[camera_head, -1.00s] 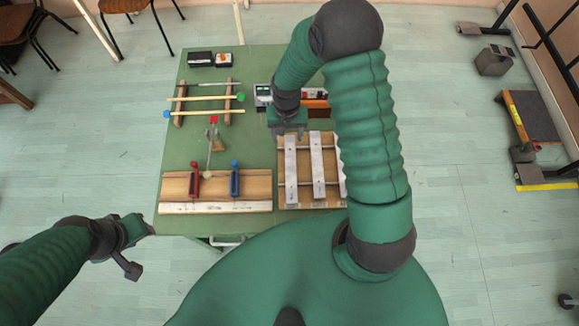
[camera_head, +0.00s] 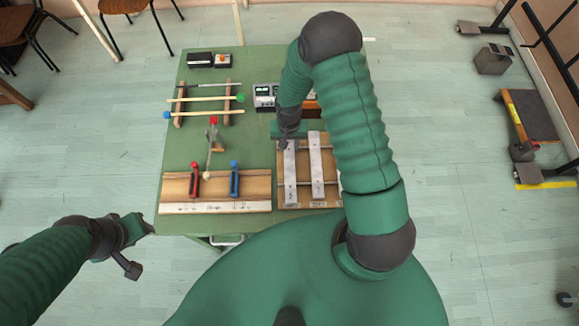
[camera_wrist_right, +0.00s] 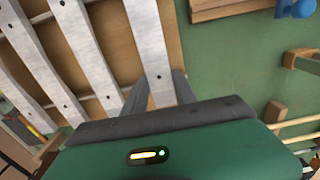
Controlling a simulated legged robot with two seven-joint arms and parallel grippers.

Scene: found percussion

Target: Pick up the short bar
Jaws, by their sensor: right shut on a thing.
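The short bar (camera_head: 290,177), a pale metal bar with holes, is the leftmost bar on the wooden frame (camera_head: 304,207) in the head view. It also shows in the right wrist view (camera_wrist_right: 149,40), running in between my fingers. My right gripper (camera_wrist_right: 160,90) is shut on its near end. In the head view the right gripper (camera_head: 289,143) is at the bar's far end, partly hidden by my arm. I cannot tell whether the bar is clear of the rods. My left gripper (camera_head: 138,248) is away at the left, off the table; its jaw opening is unclear.
Another metal bar (camera_head: 317,170) lies close to the right, with further bars under my arm. A wooden board (camera_head: 180,185) with red (camera_head: 194,178) and blue (camera_head: 235,180) clamps stands to the left. Mallets lie on rests (camera_head: 178,107) farther back. A small grey device (camera_head: 264,96) stands behind the frame.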

